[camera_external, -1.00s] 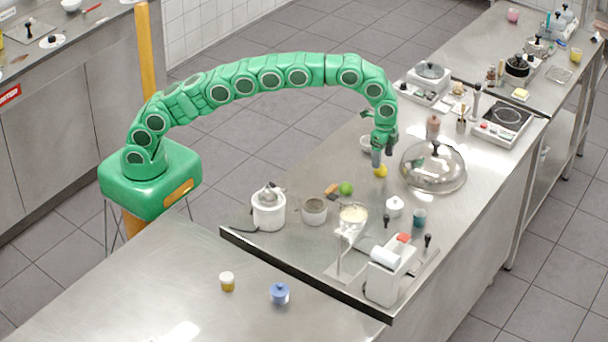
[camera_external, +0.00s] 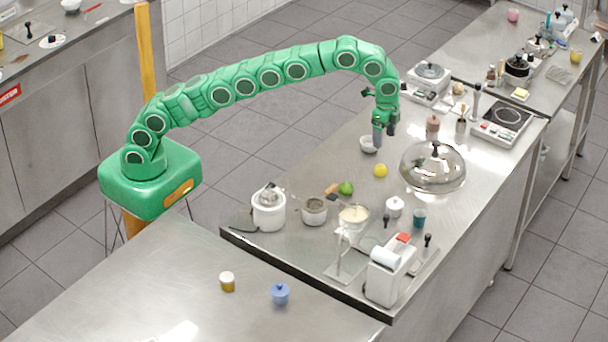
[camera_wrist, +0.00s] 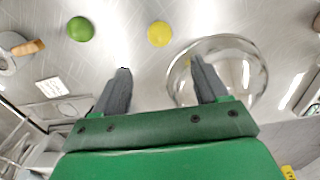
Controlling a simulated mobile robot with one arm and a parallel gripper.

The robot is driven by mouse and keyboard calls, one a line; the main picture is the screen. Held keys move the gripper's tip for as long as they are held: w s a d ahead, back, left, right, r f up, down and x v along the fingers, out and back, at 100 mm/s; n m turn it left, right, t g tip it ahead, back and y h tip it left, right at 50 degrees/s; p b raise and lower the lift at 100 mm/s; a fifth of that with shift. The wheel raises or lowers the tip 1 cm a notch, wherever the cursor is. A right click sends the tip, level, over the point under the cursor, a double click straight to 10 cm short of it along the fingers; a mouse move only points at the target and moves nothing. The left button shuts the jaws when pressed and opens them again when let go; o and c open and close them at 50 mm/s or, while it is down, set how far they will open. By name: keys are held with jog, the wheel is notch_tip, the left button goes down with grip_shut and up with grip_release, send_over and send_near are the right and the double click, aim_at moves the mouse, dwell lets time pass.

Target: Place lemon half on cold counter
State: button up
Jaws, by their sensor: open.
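The lemon half (camera_external: 380,171) is a small yellow round thing resting on the steel counter (camera_external: 300,170), left of the glass dome. It also shows in the wrist view (camera_wrist: 159,34), ahead of and between my fingers. My gripper (camera_external: 383,142) is open and empty, raised above the counter beyond the lemon half. In the wrist view its two grey fingers (camera_wrist: 160,78) are spread wide, with nothing between them. I cannot tell which counter is the cold one.
A clear dome (camera_external: 433,168) stands close right of the lemon. A green lime (camera_external: 346,188) lies left of it, and a white bowl (camera_external: 368,144) stands near my gripper. Pots, a funnel stand and a slicer (camera_external: 388,272) crowd the near end. The near-left counter (camera_external: 170,285) is mostly clear.

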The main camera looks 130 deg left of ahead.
jog(key=s+d+r, duration=0.3)
jog(key=d+r, duration=0.1)
jog(key=d, duration=0.4)
jog(key=s+d+r, duration=0.3)
jog(key=d+r, duration=0.1)
jog(key=d, duration=0.4)
jog(key=s+d+r, duration=0.1)
jog(key=s+d, duration=0.9)
jog(key=s, duration=0.3)
jog(key=s+d+r+g, duration=0.1)
jog(key=s+d, duration=1)
jog(key=s, duration=0.2)
jog(key=shift+r, duration=0.2)
jog(key=shift+g, duration=0.4)
jog(key=s+d+f, duration=0.1)
jog(key=s+f, duration=0.1)
jog(key=s, duration=0.4)
jog(key=s+d+f, duration=0.2)
jog(key=s, duration=0.4)
jog(key=s+d+f, duration=0.2)
jog(key=s, duration=0.5)
jog(key=shift+d, duration=0.15)
jog(key=shift+o, duration=0.5)
jog(key=shift+s+f, duration=0.15)
jog(key=shift+s, duration=0.05)
